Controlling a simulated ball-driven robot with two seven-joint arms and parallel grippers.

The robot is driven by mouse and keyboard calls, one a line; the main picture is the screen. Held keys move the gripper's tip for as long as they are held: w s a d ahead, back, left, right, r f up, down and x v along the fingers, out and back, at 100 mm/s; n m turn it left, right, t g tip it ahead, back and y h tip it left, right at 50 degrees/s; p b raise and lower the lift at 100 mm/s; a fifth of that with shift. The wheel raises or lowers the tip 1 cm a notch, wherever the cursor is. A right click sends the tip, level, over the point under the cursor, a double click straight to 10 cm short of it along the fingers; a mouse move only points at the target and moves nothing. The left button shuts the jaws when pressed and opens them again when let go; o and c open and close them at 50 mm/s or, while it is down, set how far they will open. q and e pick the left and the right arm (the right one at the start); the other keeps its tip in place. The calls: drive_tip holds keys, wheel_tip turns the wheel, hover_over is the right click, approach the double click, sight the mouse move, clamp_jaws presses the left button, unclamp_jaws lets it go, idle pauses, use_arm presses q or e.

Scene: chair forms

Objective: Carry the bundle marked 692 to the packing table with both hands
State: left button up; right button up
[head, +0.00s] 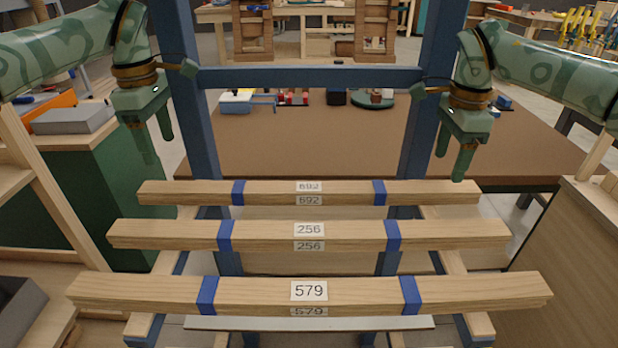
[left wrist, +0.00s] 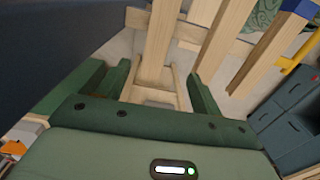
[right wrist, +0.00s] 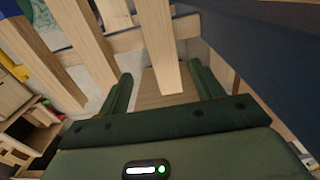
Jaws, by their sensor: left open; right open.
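The bundle marked 692 (head: 270,192) is a pale wooden bar with two blue straps, lying level on the rack at the far side, behind two others. My left gripper (head: 152,148) is open and empty above and beyond its left end. My right gripper (head: 467,162) is open and empty above its right end. In the left wrist view, a bundle end that looks like 692 (left wrist: 157,45) shows between the spread fingers. In the right wrist view, its other end (right wrist: 163,50) shows likewise. No sign names the packing table.
Bundle 256 (head: 270,233) and bundle 579 (head: 255,292) lie nearer on the rack. Blue rack posts (head: 190,110) and a crossbar (head: 310,77) stand behind 692. A brown-topped table (head: 300,140) lies beyond, largely clear in front. A green cabinet (head: 110,190) stands at left.

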sight(178, 186)
drive_tip(key=shift+w, duration=0.4)
use_arm(q)
drive_tip(key=shift+w+d+r, duration=0.3)
drive_tip(key=shift+d, duration=0.05)
use_arm(e)
drive_tip(key=shift+s+r, duration=0.1)
drive_tip(key=shift+r, duration=0.05)
use_arm(q)
wheel_tip(178, 186, down, 12)
drive_tip(key=shift+f, duration=0.1)
use_arm(e)
wheel_tip(178, 186, down, 8)
drive_tip(key=shift+r, duration=0.2)
use_arm(q)
drive_tip(key=shift+c, duration=0.3)
use_arm(e)
drive_tip(key=shift+c, duration=0.3)
use_arm(q)
clamp_jaws()
use_arm(e)
clamp_jaws()
